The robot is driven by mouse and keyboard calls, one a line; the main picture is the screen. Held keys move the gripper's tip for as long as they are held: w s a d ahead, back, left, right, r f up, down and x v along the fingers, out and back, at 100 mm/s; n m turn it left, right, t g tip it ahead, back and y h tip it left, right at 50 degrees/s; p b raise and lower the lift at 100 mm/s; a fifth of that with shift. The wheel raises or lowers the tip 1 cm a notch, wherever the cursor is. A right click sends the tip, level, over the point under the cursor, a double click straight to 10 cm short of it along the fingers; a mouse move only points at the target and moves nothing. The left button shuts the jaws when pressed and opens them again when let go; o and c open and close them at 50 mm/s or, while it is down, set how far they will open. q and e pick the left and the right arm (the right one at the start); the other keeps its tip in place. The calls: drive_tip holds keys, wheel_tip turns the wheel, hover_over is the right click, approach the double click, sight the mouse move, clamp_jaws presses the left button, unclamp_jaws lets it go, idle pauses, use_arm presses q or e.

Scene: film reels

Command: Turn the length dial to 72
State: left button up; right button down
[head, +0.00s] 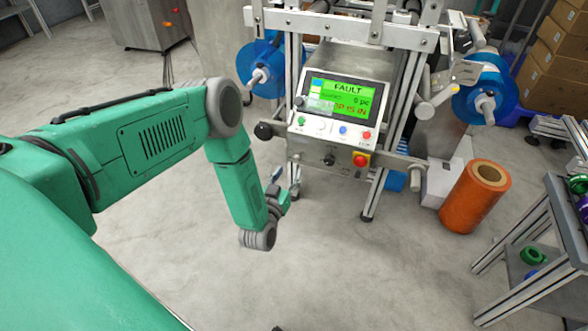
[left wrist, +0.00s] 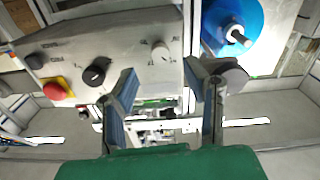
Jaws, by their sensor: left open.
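In the left wrist view the panel (left wrist: 125,40) carries a pale dial (left wrist: 160,52) ringed by small marks, too small to read. A black knob (left wrist: 97,71) is beside it, also seen in the head view (head: 329,160). I cannot read which is the length dial. My left gripper (head: 284,190) is open and empty, just left of and below the panel. In the wrist view its fingertips (left wrist: 160,68) lie on either side of the pale dial, apparently short of it. My right gripper is not in view.
Blue reels (head: 260,68) flank the machine. An orange roll (head: 475,195) stands at right, near a metal rack (head: 535,225). The floor in front is clear.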

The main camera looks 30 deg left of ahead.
sight(293, 161)
use_arm(q)
drive_tip(key=b+x, duration=0.1)
drive_tip(key=x, duration=0.3)
drive_tip(key=shift+w+d, duration=0.1)
drive_tip(key=shift+w, duration=0.2)
drive_tip(key=shift+w+a+f, duration=0.1)
drive_tip(key=shift+w+a, duration=0.05)
drive_tip(key=shift+a, duration=0.35)
drive_tip(key=shift+d, duration=0.35)
drive_tip(key=c, duration=0.7)
drive_tip(key=shift+d, duration=0.2)
clamp_jaws()
drive_tip(key=shift+a, duration=0.2)
drive_tip(key=shift+m, duration=0.4)
drive_tip(key=shift+d+m+p, duration=0.15)
drive_tip(key=shift+m+p, duration=0.25)
drive_tip(key=shift+m, duration=0.6)
drive_tip(key=m+p, duration=0.1)
drive_tip(key=m, duration=0.8)
drive_tip(key=shift+m, duration=1.9)
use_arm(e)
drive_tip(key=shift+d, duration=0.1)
